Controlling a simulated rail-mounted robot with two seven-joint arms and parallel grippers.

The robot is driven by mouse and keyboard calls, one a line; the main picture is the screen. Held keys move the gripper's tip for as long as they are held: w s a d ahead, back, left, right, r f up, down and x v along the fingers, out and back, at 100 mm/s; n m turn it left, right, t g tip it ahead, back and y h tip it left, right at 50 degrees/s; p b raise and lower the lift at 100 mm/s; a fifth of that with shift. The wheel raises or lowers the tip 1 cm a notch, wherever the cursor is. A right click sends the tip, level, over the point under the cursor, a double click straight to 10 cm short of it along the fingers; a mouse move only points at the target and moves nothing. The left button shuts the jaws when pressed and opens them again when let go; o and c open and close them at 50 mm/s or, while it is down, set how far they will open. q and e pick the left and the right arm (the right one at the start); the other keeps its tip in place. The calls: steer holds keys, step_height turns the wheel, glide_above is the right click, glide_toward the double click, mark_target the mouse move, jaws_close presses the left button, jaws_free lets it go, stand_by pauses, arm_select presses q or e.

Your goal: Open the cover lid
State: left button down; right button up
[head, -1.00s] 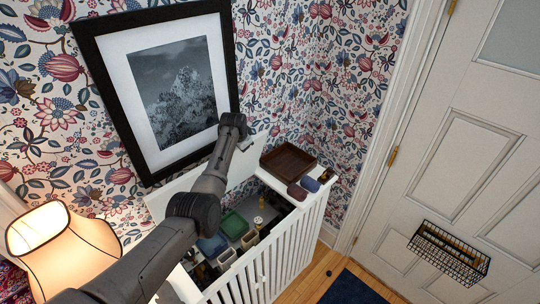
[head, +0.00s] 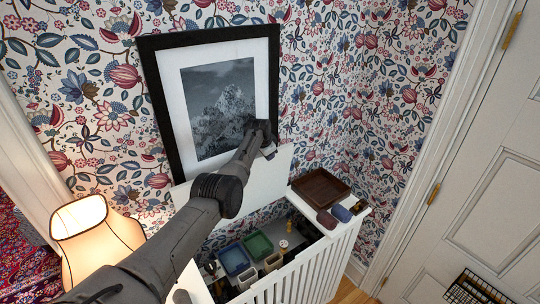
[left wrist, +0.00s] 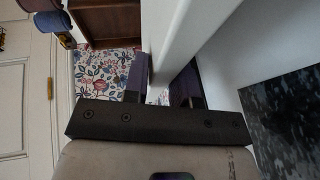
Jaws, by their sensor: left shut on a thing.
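The cover lid (head: 268,172) is a flat white panel. It stands raised, close to upright, at the back of the white slatted cabinet (head: 322,262), in front of the lower part of the framed picture. My left gripper (head: 268,150) is at the lid's upper right edge in the head view. In the left wrist view, the left gripper (left wrist: 163,88) is shut on the white lid (left wrist: 192,45), whose edge lies between the two fingers. The cabinet's inside is open to view. My arm hides part of the lid. My right gripper does not show.
The cabinet holds a blue bin (head: 233,260), a green bin (head: 258,244) and smaller items. A brown tray (head: 320,187) and rolled cloths (head: 327,219) rest on its fixed right top. A lit lamp (head: 95,240) stands at left, and the framed picture (head: 158,100) is behind the lid.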

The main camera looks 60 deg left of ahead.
arm_select(q)
steer(key=shift+f, duration=0.1)
steer(key=c, duration=1.3)
jaws_free()
steer(key=shift+p+v, duration=0.4)
steer(key=shift+v, duration=0.8)
steer(key=b+v, duration=0.2)
steer(key=v, duration=0.9)
steer(key=shift+d+r, duration=0.1)
steer(key=shift+r, duration=0.1)
steer(key=shift+n, duration=0.3)
